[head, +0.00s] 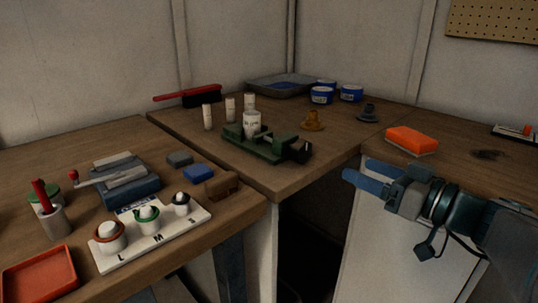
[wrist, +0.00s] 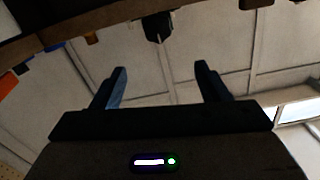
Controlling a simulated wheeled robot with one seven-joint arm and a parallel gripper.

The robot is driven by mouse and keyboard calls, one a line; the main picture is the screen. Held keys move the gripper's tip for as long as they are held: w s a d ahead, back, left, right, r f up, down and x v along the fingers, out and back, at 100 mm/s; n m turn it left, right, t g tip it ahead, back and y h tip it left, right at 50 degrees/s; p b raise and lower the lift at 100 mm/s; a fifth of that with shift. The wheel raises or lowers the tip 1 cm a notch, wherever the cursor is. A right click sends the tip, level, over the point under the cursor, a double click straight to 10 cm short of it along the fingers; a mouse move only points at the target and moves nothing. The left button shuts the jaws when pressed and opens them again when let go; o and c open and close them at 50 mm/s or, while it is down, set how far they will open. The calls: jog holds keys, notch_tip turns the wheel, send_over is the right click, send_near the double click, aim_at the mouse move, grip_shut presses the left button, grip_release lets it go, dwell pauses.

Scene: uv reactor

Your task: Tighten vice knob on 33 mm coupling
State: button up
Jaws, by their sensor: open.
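A green vice (head: 262,146) sits on the corner bench with a white cylindrical coupling (head: 251,124) upright in it. Its dark knob (head: 301,152) is at the right end, facing my gripper. In the wrist view, a dark knob-like shape (wrist: 157,27) shows beyond the fingers, about midway between them; it looks like the vice knob. My gripper (head: 359,170) is open and empty, with blue fingers, in front of the bench edge and right of the vice, apart from it. It also shows in the wrist view (wrist: 160,76). The coupling's lower part is hidden by the vice.
Several white cylinders (head: 230,108) stand behind the vice. An ochre piece (head: 313,122) and a dark piece (head: 368,113) stand to its right. An orange sponge (head: 412,139) lies on the right bench. The left bench holds a white board (head: 151,238) with pots. Free room lies before the corner bench.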

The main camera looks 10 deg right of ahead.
aim_at(306, 153)
jog(key=x, duration=0.4)
jog(key=f+b+x, duration=0.1)
jog(key=x, duration=0.9)
jog(key=shift+w+f, duration=0.15)
jog(key=shift+f, duration=0.05)
jog(key=c, duration=1)
jog(key=shift+f+b, duration=0.1)
jog(key=shift+b, duration=0.3)
